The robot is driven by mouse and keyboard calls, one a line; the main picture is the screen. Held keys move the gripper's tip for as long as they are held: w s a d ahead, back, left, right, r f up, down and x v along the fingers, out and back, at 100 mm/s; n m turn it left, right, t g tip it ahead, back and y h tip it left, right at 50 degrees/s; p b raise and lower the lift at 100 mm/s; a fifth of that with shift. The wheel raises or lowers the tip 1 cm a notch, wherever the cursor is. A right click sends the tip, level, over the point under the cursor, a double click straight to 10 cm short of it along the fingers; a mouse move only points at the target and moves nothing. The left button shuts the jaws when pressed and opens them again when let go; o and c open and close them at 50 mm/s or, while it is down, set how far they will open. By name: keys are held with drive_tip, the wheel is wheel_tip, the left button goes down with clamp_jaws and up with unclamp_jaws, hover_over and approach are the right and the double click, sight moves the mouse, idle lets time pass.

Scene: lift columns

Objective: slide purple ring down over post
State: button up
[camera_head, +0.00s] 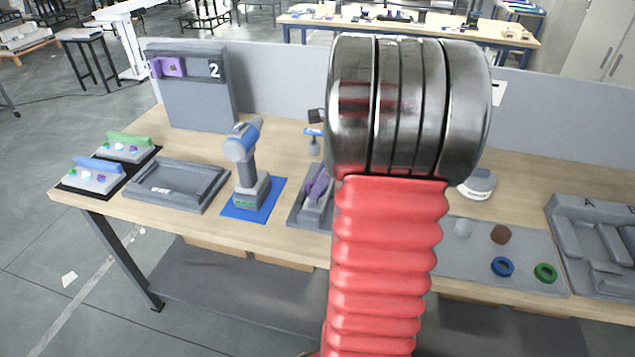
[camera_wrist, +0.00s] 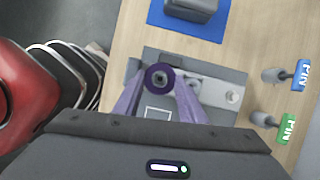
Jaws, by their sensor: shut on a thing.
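The purple ring (camera_wrist: 159,77) is in the wrist view, between the tips of my gripper (camera_wrist: 161,81), which is shut on it. The ring hangs above the grey base plate (camera_wrist: 152,57). Something grey shows through its hole and looks like a post top (camera_wrist: 163,78); I cannot tell whether the ring is around it or only above it. A grey upright part stands just right of the ring, partly behind a finger. In the head view my arm hides most of the gripper and the ring; the base (camera_head: 298,212) shows beside my arm, with a purple part above it.
A blue drill (camera_head: 243,145) stands on a blue mat (camera_head: 268,200) left of the base. A grey tray (camera_head: 140,193) lies farther left. A grey mat (camera_head: 480,278) at right holds a blue ring (camera_head: 502,266) and a green ring (camera_head: 545,273). Two tagged pieces lie right in the wrist view.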

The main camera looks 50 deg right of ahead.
sight(318, 205)
drive_tip(key=shift+f, duration=2.1)
idle(2.5)
drive_tip(key=o, duration=1.1)
drive_tip(key=shift+a, duration=0.1)
drive_tip(key=shift+o, duration=0.2)
drive_tip(key=shift+c, duration=0.8)
drive_tip(key=shift+o, duration=0.2)
drive_tip(key=shift+o, duration=0.2)
drive_tip(key=shift+w+r, duration=0.15)
drive_tip(key=shift+r, duration=0.1)
drive_tip(key=shift+c, duration=0.3)
drive_tip(key=shift+o, duration=0.7)
drive_tip(key=shift+r, duration=0.45)
